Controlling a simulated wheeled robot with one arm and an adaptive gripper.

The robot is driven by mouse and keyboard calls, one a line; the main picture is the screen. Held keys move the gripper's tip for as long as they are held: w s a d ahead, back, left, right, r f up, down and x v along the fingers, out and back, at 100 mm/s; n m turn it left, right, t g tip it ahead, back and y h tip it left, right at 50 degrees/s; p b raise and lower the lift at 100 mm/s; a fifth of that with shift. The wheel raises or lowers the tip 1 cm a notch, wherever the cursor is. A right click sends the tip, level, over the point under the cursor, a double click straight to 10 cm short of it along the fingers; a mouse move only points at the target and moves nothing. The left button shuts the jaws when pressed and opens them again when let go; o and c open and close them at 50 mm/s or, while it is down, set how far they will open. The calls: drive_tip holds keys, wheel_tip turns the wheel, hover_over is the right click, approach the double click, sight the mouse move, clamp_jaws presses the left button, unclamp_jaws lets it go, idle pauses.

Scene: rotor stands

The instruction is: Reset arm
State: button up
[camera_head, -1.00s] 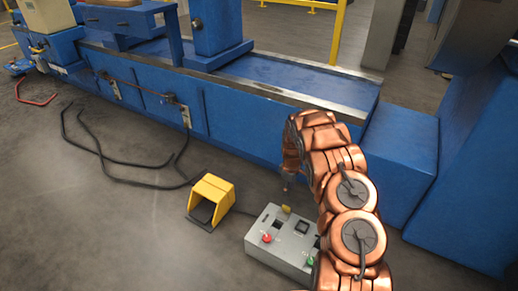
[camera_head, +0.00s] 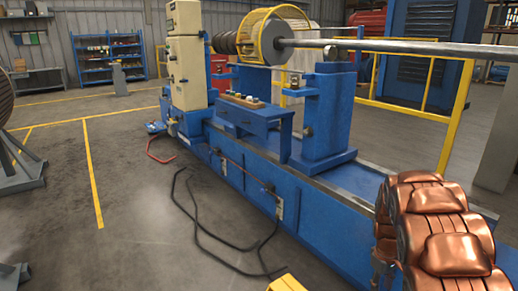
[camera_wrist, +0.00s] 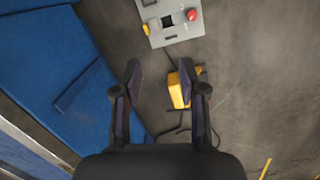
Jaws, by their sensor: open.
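My gripper (camera_wrist: 160,78) shows in the wrist view with its two dark fingers apart and nothing between them. It hangs above the floor beside the blue machine base (camera_wrist: 45,70). My copper arm (camera_head: 445,235) rises at the lower right of the head view. The gripper itself cannot be made out clearly there. In the wrist view, a yellow foot pedal (camera_wrist: 178,90) lies below, partly behind the right finger. A grey control box (camera_wrist: 168,20) with a red button lies beyond the fingertips.
The long blue machine bed (camera_head: 320,200) runs beside my arm. It carries a rotor with a yellow ring (camera_head: 262,38) and a steel shaft (camera_head: 400,47). Black cables (camera_head: 205,230) lie on the floor.

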drive_tip(key=s+a+r+m+p, duration=0.1)
drive_tip(key=s+a+r+p, duration=0.4)
drive_tip(key=r, duration=0.4)
drive_tip(key=s+a+r+m+p, duration=0.1)
drive_tip(key=s+a+r+p, duration=0.2)
drive_tip(key=s+r, duration=0.45)
drive_tip(key=s+a+r+m+p, duration=0.1)
drive_tip(key=s+a+r+p, duration=0.25)
drive_tip(key=r, duration=0.75)
drive_tip(key=s+a+r+p, duration=0.3)
drive_tip(key=s+r+p, duration=0.2)
drive_tip(key=s, duration=0.5)
drive_tip(key=s+a+r+m+g+p, duration=0.1)
drive_tip(key=s+a+r+p, duration=0.3)
drive_tip(key=s, duration=0.5)
wheel_tip(320, 180, up, 4)
drive_tip(key=shift+s+f+y+p, duration=0.2)
drive_tip(key=shift+s+y+p, duration=0.2)
drive_tip(key=shift+p, duration=0.7)
drive_tip(key=shift+d, duration=0.1)
